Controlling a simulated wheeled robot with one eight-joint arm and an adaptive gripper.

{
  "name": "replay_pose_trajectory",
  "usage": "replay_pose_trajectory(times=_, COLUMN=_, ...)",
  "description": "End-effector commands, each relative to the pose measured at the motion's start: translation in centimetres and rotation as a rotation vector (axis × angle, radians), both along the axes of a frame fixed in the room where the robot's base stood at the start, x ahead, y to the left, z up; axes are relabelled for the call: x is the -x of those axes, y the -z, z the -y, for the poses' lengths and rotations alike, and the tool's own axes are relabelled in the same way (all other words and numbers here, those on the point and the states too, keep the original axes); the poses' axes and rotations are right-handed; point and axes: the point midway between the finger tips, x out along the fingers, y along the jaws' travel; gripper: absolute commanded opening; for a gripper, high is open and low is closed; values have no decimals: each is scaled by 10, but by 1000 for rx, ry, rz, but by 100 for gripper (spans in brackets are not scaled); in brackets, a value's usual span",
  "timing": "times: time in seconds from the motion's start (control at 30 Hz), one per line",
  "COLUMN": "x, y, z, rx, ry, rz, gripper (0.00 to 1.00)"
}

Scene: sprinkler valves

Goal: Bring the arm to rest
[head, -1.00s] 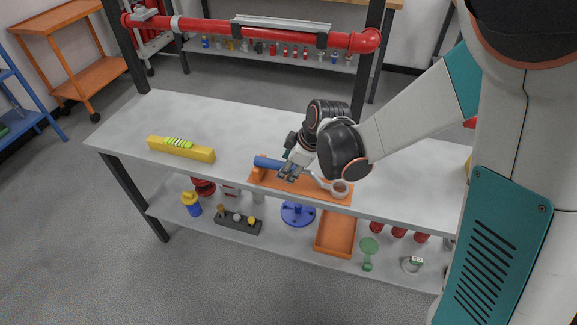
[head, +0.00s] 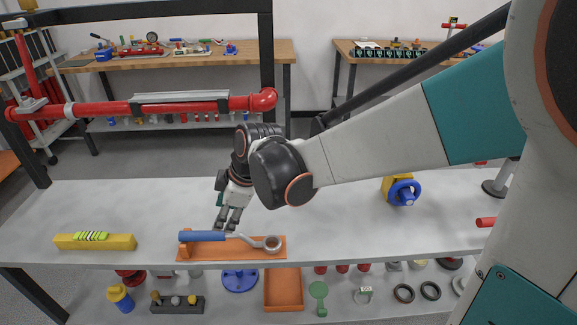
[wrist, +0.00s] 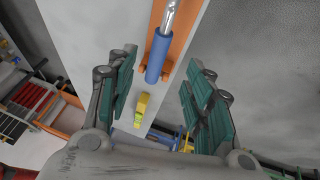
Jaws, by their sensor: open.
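My gripper (head: 229,219) is open and empty in the head view, just above and behind a wrench-like tool with a blue handle (head: 203,236) and a grey ring end. The tool lies on an orange holder (head: 185,250) near the front edge of the grey bench (head: 330,235). In the wrist view the two teal-padded fingers (wrist: 160,97) stand wide apart. The blue handle (wrist: 160,58) shows beyond them, with clear space around it. My arm reaches in from the right.
A yellow level-like bar (head: 95,242) lies at the bench's left. A yellow block with a blue wheel (head: 403,191) stands at the right. A red pipe (head: 150,107) runs behind the bench. The lower shelf holds an orange tray (head: 283,288) and several small parts. The bench's middle right is clear.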

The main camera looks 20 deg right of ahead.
Motion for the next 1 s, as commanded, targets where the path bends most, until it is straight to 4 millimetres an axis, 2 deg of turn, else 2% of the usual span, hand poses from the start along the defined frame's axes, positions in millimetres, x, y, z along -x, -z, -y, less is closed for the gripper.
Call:
replay_pose_trajectory(times=0.3, x=5, y=-2, z=1, rx=-1, ry=9, rz=0, gripper=47)
replay_pose_trajectory(times=0.47, x=19, y=-16, z=15, rx=-12, ry=116, rz=-4, gripper=47)
replay_pose_trajectory(times=0.7, x=61, y=-48, z=53, rx=-64, ry=435, rz=-2, gripper=47)
replay_pose_trajectory(times=1.0, x=119, y=-69, z=95, rx=-167, ry=830, rz=26, gripper=47)
